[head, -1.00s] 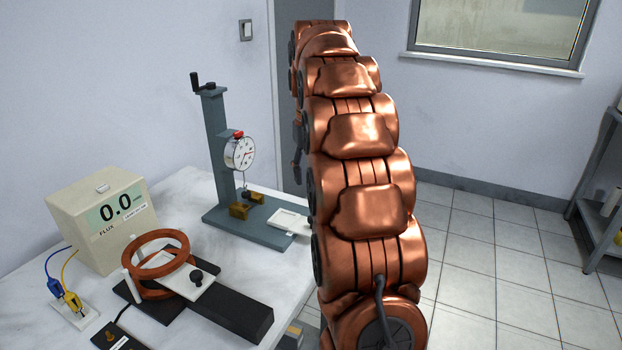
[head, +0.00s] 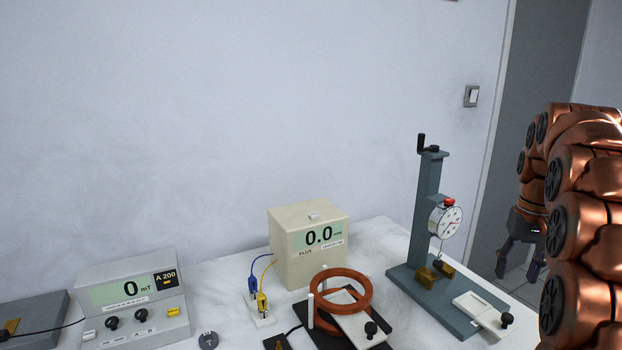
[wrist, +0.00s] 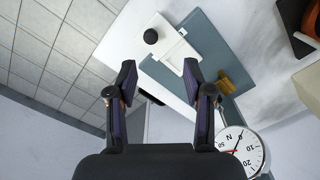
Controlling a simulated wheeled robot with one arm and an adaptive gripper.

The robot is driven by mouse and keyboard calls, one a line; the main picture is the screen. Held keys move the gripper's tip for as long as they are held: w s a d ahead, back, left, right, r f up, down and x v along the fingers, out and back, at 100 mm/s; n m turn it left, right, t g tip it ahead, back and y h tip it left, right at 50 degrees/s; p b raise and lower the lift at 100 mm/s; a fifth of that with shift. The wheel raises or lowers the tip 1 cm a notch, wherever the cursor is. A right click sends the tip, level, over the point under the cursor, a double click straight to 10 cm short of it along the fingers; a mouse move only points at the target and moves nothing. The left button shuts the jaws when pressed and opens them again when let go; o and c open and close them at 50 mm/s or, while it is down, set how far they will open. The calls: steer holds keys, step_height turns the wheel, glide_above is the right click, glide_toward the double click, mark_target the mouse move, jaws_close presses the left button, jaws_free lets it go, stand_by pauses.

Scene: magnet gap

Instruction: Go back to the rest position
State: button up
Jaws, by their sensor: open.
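My gripper (head: 521,258) hangs at the right of the head view, beyond the right end of the bench, with my copper arm in front of it at the right edge. Its fingers are apart and hold nothing. In the wrist view my gripper (wrist: 160,85) is open, with a grey stand base (wrist: 212,50) and its white slide (wrist: 165,45) showing beyond and between the fingers. I cannot tell the exact distance from the fingers to the stand.
The grey stand (head: 427,205) with a dial gauge (head: 445,221) is the bench thing nearest my arm. A flux meter (head: 308,250), copper ring coils (head: 341,292) and a mT meter (head: 133,300) stand on the white bench (head: 225,272). Floor shows beyond the bench in the wrist view.

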steer(key=s+a+f+n, duration=0.1)
steer(key=s+a, duration=0.2)
steer(key=a, duration=0.2)
steer(key=s+a+f, duration=0.1)
steer(key=s+a, duration=0.2)
steer(key=a, duration=0.2)
steer(key=s+a+f+n+g, duration=0.1)
steer(key=s+a+f, duration=0.35)
steer(key=s, duration=0.35)
steer(key=s+a+f+n+g, duration=0.1)
steer(key=s+a+f, duration=0.2)
steer(key=s+a, duration=0.4)
steer(key=s+a+f+n, duration=0.1)
steer(key=s+a+f, duration=0.3)
steer(key=s, duration=0.5)
step_height(320, 180, up, 14)
steer(key=p, duration=1.3)
steer(key=shift+f, duration=0.15)
